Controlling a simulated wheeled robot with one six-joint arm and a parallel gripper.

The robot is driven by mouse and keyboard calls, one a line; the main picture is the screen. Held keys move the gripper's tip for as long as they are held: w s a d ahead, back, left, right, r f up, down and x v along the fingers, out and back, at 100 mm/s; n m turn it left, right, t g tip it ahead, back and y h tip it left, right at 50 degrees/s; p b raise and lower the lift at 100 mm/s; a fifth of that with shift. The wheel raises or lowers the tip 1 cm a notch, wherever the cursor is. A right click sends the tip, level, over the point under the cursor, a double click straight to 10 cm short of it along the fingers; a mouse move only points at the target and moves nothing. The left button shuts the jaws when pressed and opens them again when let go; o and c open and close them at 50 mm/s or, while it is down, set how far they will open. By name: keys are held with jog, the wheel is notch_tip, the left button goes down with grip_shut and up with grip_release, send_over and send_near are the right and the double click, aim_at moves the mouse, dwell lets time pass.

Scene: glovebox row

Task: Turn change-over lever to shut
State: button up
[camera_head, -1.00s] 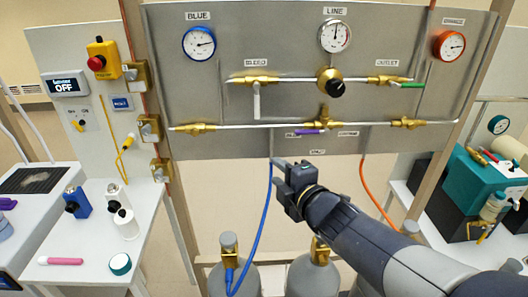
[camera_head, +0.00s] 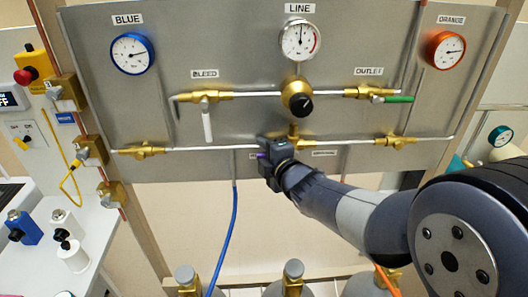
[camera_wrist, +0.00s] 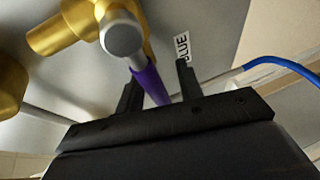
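The change-over lever is purple (camera_wrist: 151,84) and hangs from a round metal pivot on a brass valve (camera_wrist: 58,30) in the wrist view. My gripper (camera_wrist: 160,88) is open, with one dark finger on each side of the purple lever. A gap shows between the lever and the right finger; contact on the left is hard to tell. In the head view my gripper (camera_head: 264,152) covers most of the lever, and only a bit of purple shows. The lever points toward the side with the BLUE label (camera_wrist: 182,47). The label for shut is hidden.
The grey panel (camera_head: 100,95) carries the blue gauge (camera_head: 131,54), line gauge (camera_head: 300,40), orange gauge (camera_head: 446,50) and black regulator knob (camera_head: 301,103). The white bleed lever (camera_head: 207,125) and green outlet lever (camera_head: 398,99) are nearby. A blue hose (camera_head: 230,230) hangs below.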

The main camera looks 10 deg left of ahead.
grip_shut()
jog(key=shift+f+b, duration=0.2)
jog(key=shift+b, duration=0.1)
jog(key=shift+f+n+h+b, duration=0.3)
jog(key=shift+f+n+b, duration=0.3)
jog(key=shift+b, duration=0.5)
jog(key=w+d+f+n+h+b, duration=0.1)
jog(key=d+f+n+h+b, duration=0.4)
jog(key=n, duration=0.5)
jog(key=shift+w+d+f+n+t+h+b, duration=0.3)
jog(key=shift+w+d+f+n+h+b, duration=0.1)
jog(key=shift+d+h+b, duration=0.95)
jog(key=shift+a+h, duration=0.1)
jog(key=shift+h, duration=0.15)
grip_release()
jog(key=shift+r, duration=0.15)
